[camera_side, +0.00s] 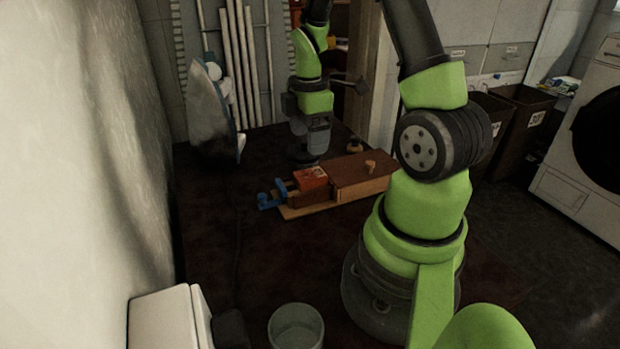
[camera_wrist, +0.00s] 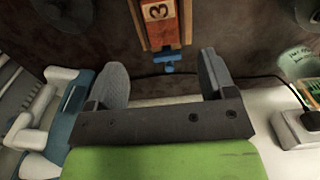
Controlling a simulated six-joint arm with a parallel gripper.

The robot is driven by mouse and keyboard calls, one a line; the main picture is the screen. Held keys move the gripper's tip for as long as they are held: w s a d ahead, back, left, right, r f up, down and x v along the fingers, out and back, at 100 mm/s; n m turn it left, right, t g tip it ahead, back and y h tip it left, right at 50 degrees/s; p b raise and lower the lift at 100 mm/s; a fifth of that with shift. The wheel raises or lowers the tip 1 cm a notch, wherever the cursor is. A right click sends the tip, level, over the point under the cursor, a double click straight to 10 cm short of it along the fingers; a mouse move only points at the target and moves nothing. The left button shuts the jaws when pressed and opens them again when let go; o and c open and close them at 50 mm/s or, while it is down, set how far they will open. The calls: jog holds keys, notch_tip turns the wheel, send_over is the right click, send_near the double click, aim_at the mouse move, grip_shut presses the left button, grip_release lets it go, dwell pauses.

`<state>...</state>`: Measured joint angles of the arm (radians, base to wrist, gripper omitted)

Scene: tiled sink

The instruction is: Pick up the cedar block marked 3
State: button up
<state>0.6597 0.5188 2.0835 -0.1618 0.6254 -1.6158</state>
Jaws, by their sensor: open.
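The cedar block marked 3 (camera_side: 311,177) shows an orange-red top in the side view. It sits at the left end of a low wooden assembly (camera_side: 345,185), beside blue fittings (camera_side: 270,200). My gripper (camera_side: 304,158) is just behind the block in the side view; contact cannot be told. In the wrist view my gripper (camera_wrist: 162,64) is open, its fingers wide apart with nothing gripped.
A clothes iron (camera_side: 213,115) stands upright at the left, near white pipes. A small wooden knob (camera_side: 370,167) tops the assembly's right part. A glass (camera_side: 296,328) and a white box (camera_side: 163,318) are in front. The dark surface left of the assembly is clear.

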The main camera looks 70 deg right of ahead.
aim_at(310, 174)
notch_tip(310, 174, down, 9)
jog(key=shift+s+r, duration=0.15)
jog(key=c, duration=1)
jog(key=shift+r, duration=0.1)
